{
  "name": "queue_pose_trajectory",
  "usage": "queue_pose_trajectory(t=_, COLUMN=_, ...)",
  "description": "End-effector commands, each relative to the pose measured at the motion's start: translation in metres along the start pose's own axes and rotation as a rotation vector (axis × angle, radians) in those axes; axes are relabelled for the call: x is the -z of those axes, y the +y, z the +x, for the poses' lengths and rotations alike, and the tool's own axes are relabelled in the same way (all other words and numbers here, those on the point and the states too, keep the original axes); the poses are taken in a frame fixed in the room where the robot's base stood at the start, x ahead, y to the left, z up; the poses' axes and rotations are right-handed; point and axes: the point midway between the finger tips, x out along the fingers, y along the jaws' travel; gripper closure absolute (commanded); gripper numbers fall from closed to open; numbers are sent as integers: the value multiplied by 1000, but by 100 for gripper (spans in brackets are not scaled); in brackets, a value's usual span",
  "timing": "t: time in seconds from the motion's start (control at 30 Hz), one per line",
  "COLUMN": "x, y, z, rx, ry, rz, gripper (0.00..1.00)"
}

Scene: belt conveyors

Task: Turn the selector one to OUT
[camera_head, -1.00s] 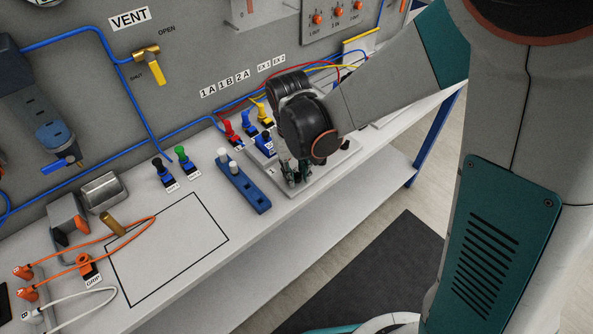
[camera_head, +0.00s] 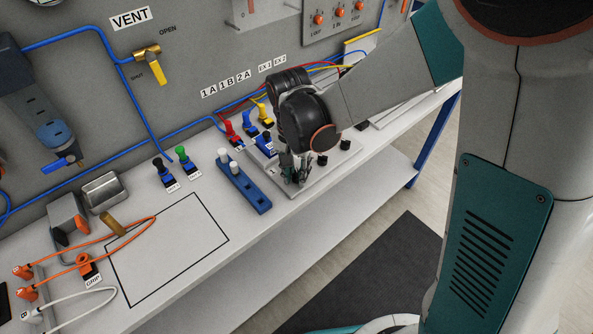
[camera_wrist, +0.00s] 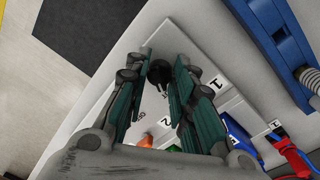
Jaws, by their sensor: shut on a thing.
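Selector one is a small black knob on the light-coloured plate, near the label "1". In the wrist view this knob (camera_wrist: 160,72) sits between the fingertips of my gripper (camera_wrist: 162,82), which is shut on it. In the head view my gripper (camera_head: 296,172) points down onto the front left part of the plate (camera_head: 318,178), and its fingers hide the knob. The knob's pointer direction and the OUT mark cannot be read clearly.
Two more black knobs (camera_head: 322,159) (camera_head: 345,145) stand right of my gripper. A blue block with white pegs (camera_head: 245,188) lies close on the left. Red, blue and yellow connectors (camera_head: 248,124) with hoses stand behind. The outlined table area (camera_head: 170,250) is clear.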

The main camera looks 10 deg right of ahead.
Motion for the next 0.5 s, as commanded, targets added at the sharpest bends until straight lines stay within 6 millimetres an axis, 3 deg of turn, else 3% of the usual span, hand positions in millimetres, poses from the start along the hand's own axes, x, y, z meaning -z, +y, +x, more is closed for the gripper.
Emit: queue_pose_trajectory(t=0.5, x=0, y=0, z=0, rx=0, ry=-4, rz=56, gripper=100)
